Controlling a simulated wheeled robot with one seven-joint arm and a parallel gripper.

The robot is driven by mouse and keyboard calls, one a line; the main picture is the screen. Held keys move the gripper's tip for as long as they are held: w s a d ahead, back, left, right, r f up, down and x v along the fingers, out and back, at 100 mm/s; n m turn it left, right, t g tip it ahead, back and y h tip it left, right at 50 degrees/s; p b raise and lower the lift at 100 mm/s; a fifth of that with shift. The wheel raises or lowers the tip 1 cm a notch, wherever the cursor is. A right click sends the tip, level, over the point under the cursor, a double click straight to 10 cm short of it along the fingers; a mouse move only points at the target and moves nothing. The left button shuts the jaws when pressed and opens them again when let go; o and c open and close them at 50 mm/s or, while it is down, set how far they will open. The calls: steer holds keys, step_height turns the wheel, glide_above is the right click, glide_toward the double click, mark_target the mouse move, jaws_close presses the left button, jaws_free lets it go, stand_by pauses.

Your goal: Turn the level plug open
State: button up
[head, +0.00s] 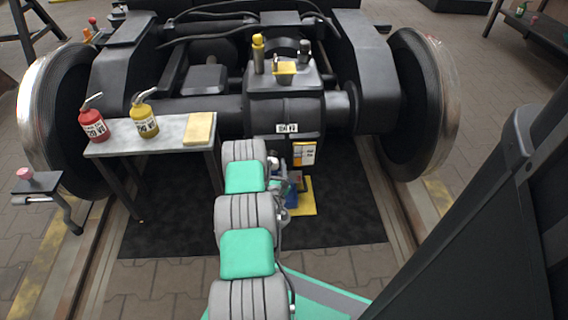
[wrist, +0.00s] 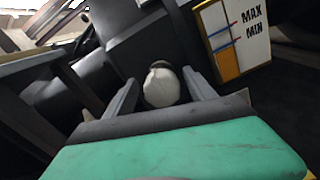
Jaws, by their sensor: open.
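The level plug (wrist: 161,87) is a pale, rounded knob on the dark gearbox housing (head: 285,108). In the wrist view it sits between the two fingers of my gripper (wrist: 160,95). The fingers are open, one on each side of the plug; I cannot tell whether either touches it. Beside the plug, a white, yellow-edged level plate (wrist: 235,38) carries MAX and MIN marks; it also shows in the head view (head: 303,153). My arm hides much of my gripper and the plug in the head view.
A bench (head: 110,148) at the left holds a red oil can (head: 93,124), a yellow oil can (head: 145,121) and a yellow pad (head: 200,129). A yellow tray (head: 304,207) lies on the dark mat (head: 345,210) below the housing. Large wheels (head: 427,105) flank the bogie.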

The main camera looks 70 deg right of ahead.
steer(key=shift+s, duration=0.1)
steer(key=c, duration=1.4)
